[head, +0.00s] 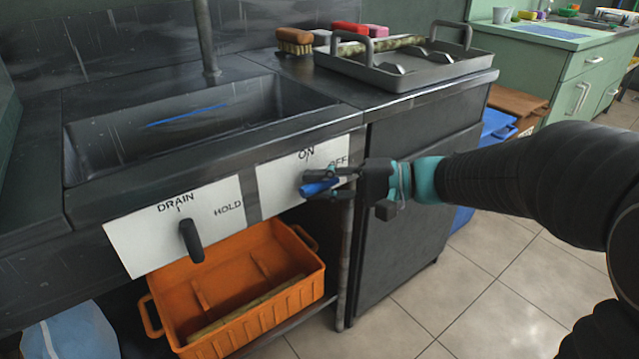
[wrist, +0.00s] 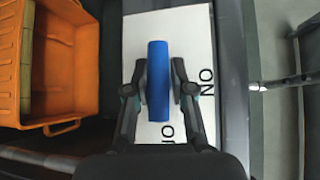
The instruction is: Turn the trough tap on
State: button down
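The trough tap's blue lever (head: 318,187) is on the white plate (head: 283,183) marked ON and OFF, on the trough's front. The lever lies roughly level, with its free end toward OFF. My gripper (head: 322,184) reaches it from the right, one finger above and one below. In the wrist view the blue lever (wrist: 158,75) stands between the two fingers of my gripper (wrist: 158,84), which sit close against its sides and look shut on it. ON shows to the right there. The lettering below is partly hidden by the gripper.
The DRAIN/HOLD plate (head: 150,240) with a black lever (head: 191,241) is left of the tap. An orange crate (head: 285,312) stands below the trough (head: 90,155). A metal tray (head: 400,80) and brushes (head: 295,40) are on the counter. Tiled floor is clear at right.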

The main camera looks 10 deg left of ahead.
jog(key=shift+f, duration=0.1)
dwell(0.3)
jog(key=shift+f+m+y+b, duration=0.1)
jog(key=shift+m+y+b, duration=0.45)
jog(key=shift+m+y, duration=0.05)
jog(key=shift+m+y+b, duration=0.5)
jog(key=shift+m+y, duration=0.7)
jog(key=m+t+y, duration=0.1)
jog(key=m+y, duration=0.1)
jog(key=m, duration=0.1)
jog(key=shift+m+y, duration=0.3)
jog(key=shift+m+t+y+p, duration=0.4)
jog(key=shift+m+t+y, duration=0.5)
jog(key=shift+m+t, duration=1.15)
jog(key=shift+m, duration=0.55)
jog(key=c, duration=1)
grip_release()
